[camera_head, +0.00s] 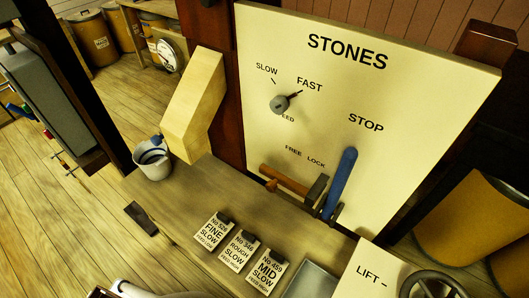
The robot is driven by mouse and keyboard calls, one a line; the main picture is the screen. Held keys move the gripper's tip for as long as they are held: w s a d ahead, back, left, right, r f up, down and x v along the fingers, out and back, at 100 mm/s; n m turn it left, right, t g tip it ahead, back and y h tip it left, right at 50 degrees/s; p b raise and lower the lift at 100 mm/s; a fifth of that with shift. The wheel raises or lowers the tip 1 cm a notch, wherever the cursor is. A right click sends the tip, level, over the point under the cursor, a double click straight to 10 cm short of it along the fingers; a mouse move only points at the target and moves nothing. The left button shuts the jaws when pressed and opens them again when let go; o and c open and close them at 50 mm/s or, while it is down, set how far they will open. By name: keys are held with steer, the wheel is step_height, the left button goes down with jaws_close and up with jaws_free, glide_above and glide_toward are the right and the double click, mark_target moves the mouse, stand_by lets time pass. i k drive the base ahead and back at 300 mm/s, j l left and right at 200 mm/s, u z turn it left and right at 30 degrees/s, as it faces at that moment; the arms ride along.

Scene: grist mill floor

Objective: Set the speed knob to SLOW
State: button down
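The speed knob (279,103) is a round grey knob on the cream STONES panel (420,75). Its pointer sticks out to the upper right, toward the FAST label (309,84). The SLOW label (266,69) with a short tick mark is above and slightly left of the knob. The label below the knob is partly covered by it; "EED" shows. My gripper is not visible in this view, and nothing touches the knob.
A blue lever (341,183) stands below STOP, and a wooden handle (284,181) sits below FREE LOCK. On the bench (180,212) are a metal pail (153,164), several order tags (238,251) and a handwheel (432,286). A wooden chute (192,110) stands left of the panel.

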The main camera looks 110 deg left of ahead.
mark_target(279, 105)
steer(key=u, duration=2.4)
